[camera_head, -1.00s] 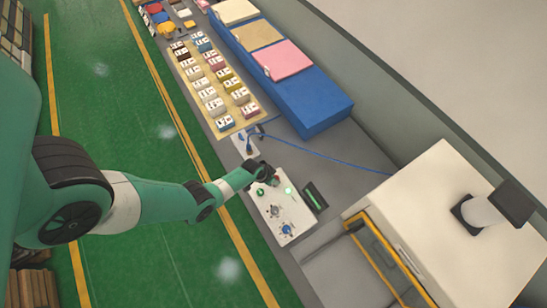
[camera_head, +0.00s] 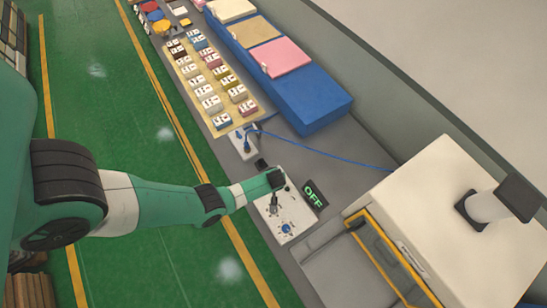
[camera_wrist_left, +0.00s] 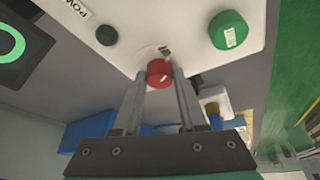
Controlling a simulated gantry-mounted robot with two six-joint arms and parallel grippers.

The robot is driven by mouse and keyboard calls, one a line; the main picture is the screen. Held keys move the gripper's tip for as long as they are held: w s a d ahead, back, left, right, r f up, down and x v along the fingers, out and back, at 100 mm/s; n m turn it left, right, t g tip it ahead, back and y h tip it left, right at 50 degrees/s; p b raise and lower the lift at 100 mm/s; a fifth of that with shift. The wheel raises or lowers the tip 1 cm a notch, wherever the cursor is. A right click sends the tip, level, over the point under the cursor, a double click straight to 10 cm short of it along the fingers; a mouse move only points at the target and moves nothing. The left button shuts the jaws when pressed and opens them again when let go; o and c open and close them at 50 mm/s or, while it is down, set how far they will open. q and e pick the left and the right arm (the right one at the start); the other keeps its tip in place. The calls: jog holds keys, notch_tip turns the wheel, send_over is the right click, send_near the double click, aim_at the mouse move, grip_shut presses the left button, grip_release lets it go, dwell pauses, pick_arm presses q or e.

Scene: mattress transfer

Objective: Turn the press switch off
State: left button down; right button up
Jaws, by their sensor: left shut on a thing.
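The white control panel (camera_head: 265,212) lies on the grey counter, with the black display (camera_head: 314,194) beside it reading "OFF" in green. My left gripper (camera_head: 277,179) is over the panel's upper part and hides some of it. In the left wrist view its two fingers (camera_wrist_left: 158,82) are shut on the red switch (camera_wrist_left: 160,73), one on each side. A green button (camera_wrist_left: 228,30) and a small dark green lamp (camera_wrist_left: 107,35), which looks unlit, flank the switch. Part of the display (camera_wrist_left: 12,44) shows at the left. My right gripper is not in view.
A blue knob (camera_head: 286,228) is lower on the panel. A power strip (camera_head: 239,146) with a blue cable (camera_head: 325,155) lies just above it. A large white machine (camera_head: 450,225) with a yellow frame stands at the right. Several small boxes sit on a tan mat (camera_head: 216,126).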

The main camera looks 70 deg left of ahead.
pick_arm(q)
jog(key=shift+w+n+g, duration=0.1)
jog(key=shift+n+g, duration=0.4)
jog(key=shift+n, duration=1.1)
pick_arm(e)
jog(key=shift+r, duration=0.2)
pick_arm(q)
jog(key=shift+c, duration=2.3)
grip_release()
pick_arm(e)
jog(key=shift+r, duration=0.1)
